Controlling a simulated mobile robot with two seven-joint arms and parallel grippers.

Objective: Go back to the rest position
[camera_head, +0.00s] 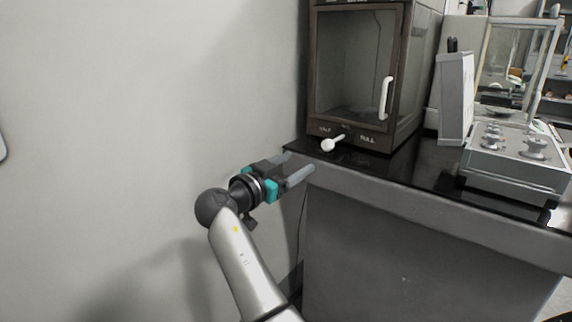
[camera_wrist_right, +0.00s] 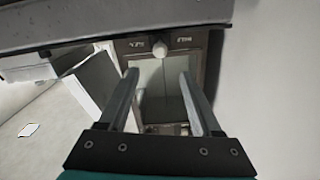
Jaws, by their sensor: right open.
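My right gripper (camera_head: 299,163) is open and empty in the head view, with its two grey fingers spread apart. It is beside the left front corner of the dark-topped table (camera_head: 420,178), just in front of and left of the brown cabinet. In the right wrist view the gripper (camera_wrist_right: 158,76) shows both fingers apart with nothing between them in grip; the cabinet shows beyond them. My left gripper is not in either view.
The brown glass-fronted cabinet (camera_head: 355,70) has a white door handle (camera_head: 385,98) and a white knob (camera_head: 333,143); the knob also shows in the wrist view (camera_wrist_right: 159,49). A grey balance (camera_head: 520,165) stands right. A bare wall (camera_head: 130,110) lies left.

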